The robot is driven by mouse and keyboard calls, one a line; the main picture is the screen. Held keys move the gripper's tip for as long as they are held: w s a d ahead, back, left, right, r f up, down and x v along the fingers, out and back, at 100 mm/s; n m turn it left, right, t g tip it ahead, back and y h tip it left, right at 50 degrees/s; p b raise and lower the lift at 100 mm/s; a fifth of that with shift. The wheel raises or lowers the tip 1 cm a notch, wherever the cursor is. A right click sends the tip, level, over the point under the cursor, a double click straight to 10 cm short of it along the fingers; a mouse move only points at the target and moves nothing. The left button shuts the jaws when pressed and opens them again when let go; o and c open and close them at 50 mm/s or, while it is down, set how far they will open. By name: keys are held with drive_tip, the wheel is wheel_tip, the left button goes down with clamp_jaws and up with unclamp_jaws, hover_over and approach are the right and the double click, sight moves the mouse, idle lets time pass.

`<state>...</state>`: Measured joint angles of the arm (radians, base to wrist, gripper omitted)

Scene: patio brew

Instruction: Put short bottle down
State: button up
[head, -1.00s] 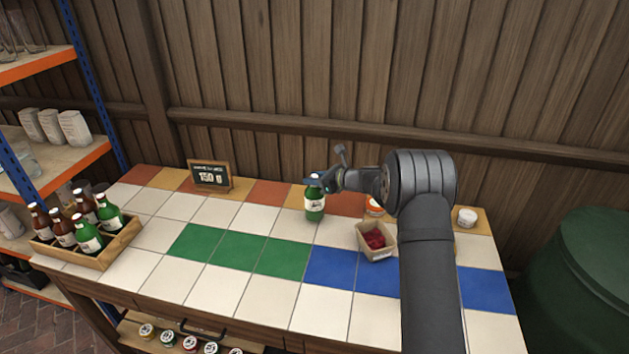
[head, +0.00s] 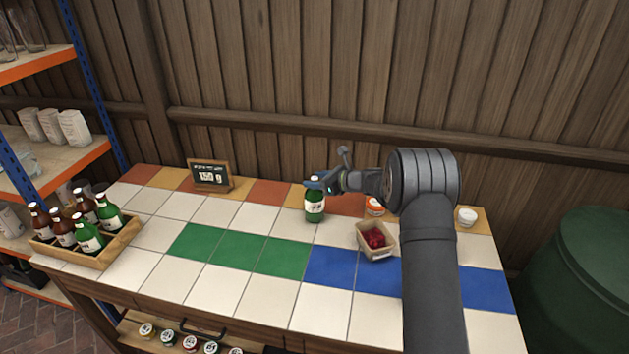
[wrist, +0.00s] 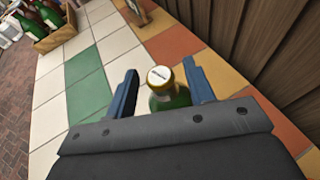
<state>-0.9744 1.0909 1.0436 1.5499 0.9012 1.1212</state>
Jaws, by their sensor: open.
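A short green bottle (head: 314,208) with a pale label stands upright on the tiled counter, near its back edge. In the wrist view its white-topped cap and neck (wrist: 161,79) show between the fingers, and its lower body is hidden. My gripper (head: 318,184) is at the bottle's neck. In the wrist view its two blue fingers (wrist: 160,88) stand apart on either side of the neck, with a visible gap on each side.
A wooden crate (head: 112,255) of brown and green bottles stands at the left. A small box of red pieces (head: 365,250) is right of the bottle. A small sign (head: 209,175) and lidded jars (head: 466,217) stand at the back. The green tiles (head: 235,250) are clear.

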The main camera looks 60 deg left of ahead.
drive_tip(key=v, duration=1.1)
drive_tip(key=x, duration=1.2)
drive_tip(key=shift+s+f, duration=0.1)
wheel_tip(320, 180, up, 2)
drive_tip(key=shift+r, duration=0.9)
